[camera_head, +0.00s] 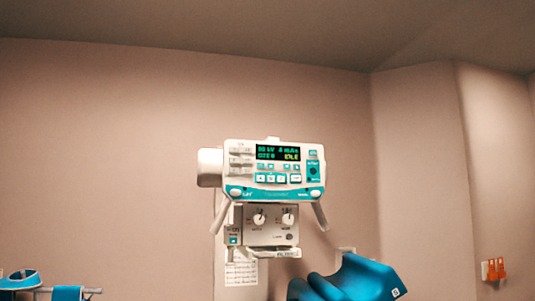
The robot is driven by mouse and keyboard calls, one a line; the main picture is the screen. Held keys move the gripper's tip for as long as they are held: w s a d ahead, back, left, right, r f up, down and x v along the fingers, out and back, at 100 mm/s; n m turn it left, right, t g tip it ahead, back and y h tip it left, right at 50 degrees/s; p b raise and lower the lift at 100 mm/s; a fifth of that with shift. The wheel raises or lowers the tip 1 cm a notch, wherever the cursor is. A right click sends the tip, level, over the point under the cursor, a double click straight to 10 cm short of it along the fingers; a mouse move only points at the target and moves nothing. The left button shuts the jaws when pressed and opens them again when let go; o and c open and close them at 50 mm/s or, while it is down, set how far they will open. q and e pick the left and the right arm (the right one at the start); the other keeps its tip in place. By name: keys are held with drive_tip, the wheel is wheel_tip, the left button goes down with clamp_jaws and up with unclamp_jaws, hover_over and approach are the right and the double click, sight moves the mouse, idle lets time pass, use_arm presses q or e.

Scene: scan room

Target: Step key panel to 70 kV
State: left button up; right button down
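The white and teal key panel (275,168) is mounted at the centre of the view, on the wall or a stand before it. Its dark display (278,153) has green text with a kV value that looks like 50 or 60, too small to read surely. A mAs value stands beside it, and a yellow word looks like IDLE. Rows of small teal and white keys (278,179) lie below the display. A lower white unit with two round knobs (272,221) hangs under the panel. Neither of my grippers is in view.
A blue folded item (352,281) with an S mark is at the bottom, right of centre. Teal items (20,281) hang by a grey rail at bottom left. Orange fittings (493,269) are on the right wall. A printed sheet (241,270) is below the panel.

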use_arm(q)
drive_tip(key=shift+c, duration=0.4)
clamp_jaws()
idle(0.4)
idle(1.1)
